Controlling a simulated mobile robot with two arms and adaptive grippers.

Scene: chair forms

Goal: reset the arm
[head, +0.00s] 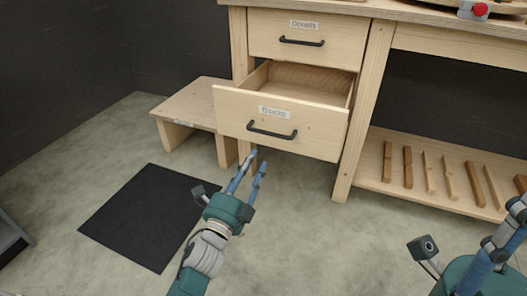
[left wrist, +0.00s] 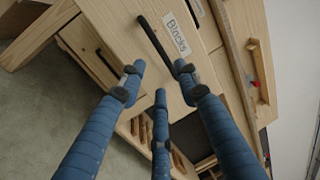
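My left gripper (head: 257,168) is in the middle of the head view, just below and in front of the open lower drawer (head: 316,139) labelled Blocks. Its blue fingers are spread apart with nothing between them. In the left wrist view the open fingers (left wrist: 158,88) point toward the drawer front (left wrist: 170,62) and its black handle (left wrist: 154,40), apart from it as far as I can see. My right arm shows at the right edge of the head view, but its fingertips are not clearly visible.
The workbench (head: 400,12) has a closed upper drawer (head: 270,40) labelled Dowels or similar. A low wooden step (head: 190,103) stands left of it. A black mat (head: 145,215) lies on the floor. Several wooden sticks rest on the lower shelf (head: 375,170). The floor in front is clear.

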